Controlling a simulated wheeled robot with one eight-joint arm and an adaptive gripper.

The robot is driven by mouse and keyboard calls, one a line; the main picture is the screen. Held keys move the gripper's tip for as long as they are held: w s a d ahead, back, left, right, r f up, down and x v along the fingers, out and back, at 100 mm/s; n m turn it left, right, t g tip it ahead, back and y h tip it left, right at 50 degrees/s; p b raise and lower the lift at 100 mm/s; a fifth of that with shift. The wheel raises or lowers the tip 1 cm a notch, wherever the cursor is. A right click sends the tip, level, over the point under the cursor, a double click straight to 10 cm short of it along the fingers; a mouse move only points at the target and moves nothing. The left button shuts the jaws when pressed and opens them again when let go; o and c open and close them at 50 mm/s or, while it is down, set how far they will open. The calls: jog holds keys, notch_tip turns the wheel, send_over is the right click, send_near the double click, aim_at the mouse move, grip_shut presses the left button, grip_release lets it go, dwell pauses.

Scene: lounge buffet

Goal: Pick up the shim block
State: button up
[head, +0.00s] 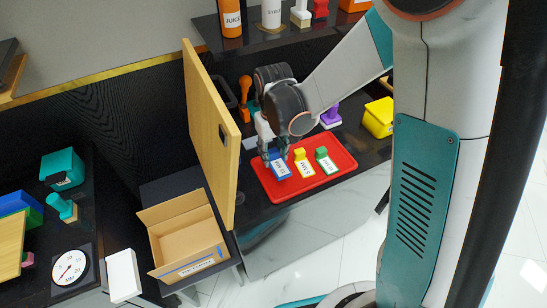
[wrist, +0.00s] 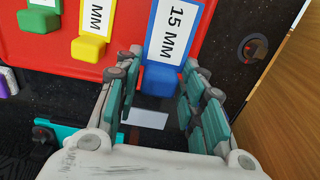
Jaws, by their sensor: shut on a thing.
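Three shim blocks with white labels and raised knobs lie on a red tray (head: 335,176): blue (head: 282,171), yellow (head: 305,168) and green (head: 326,164). In the wrist view the blue block (wrist: 161,81) reads 15 MM, and the yellow block (wrist: 90,48) stands to its left. My gripper (head: 273,155) is over the tray's left part at the blue block. In the wrist view its fingers (wrist: 163,68) stand on both sides of the blue knob and are shut on it. The block appears still at tray level; I cannot tell whether it touches the tray.
An upright wooden panel (head: 208,130) stands close to the left of my gripper. An open cardboard box (head: 185,235) is beyond it. A purple object (head: 331,117) and a yellow bin (head: 378,118) stand behind the tray. A shelf with a juice bottle (head: 231,20) is above.

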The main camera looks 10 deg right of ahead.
aim_at(273, 151)
notch_tip(273, 151, up, 15)
jog(key=p, duration=0.4)
jog(key=shift+f, duration=0.2)
jog(key=w+d+f+m, duration=0.1)
jog(key=d+f+m, duration=0.2)
jog(key=d+f, duration=0.6)
notch_tip(273, 151, down, 3)
jog(key=shift+w+d+r, duration=0.15)
jog(key=shift+w+d, duration=0.05)
